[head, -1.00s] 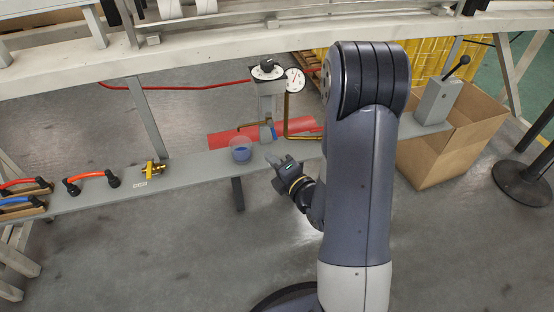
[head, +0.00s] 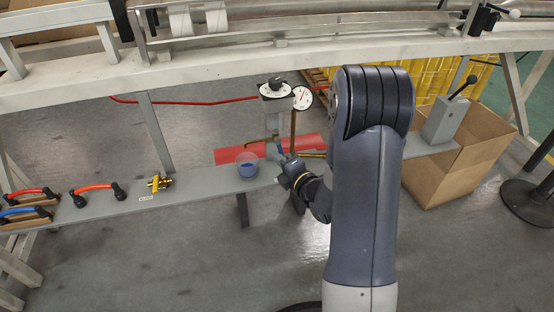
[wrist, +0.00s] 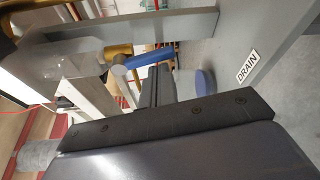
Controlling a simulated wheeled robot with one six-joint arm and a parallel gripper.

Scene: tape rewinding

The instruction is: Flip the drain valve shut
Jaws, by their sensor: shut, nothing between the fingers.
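The drain valve has a blue lever handle (wrist: 150,58) on a grey metal pivot, near the top centre of the wrist view. It shows only as a small blue patch beside the gauge post in the head view. A DRAIN label (wrist: 247,66) is on the grey shelf surface. My gripper (wrist: 160,80) is shut and empty. Its dark fingers are just below the blue handle in the wrist view; I cannot tell whether they touch it. In the head view my gripper (head: 279,158) is at the foot of the gauge post, right of the cup, partly hiding the valve.
A clear cup with blue contents (head: 247,170) stands on the grey shelf (head: 205,182), close left of my gripper. A gauge (head: 302,97) tops the post. A lever box (head: 441,120) stands right, by a cardboard box (head: 460,172).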

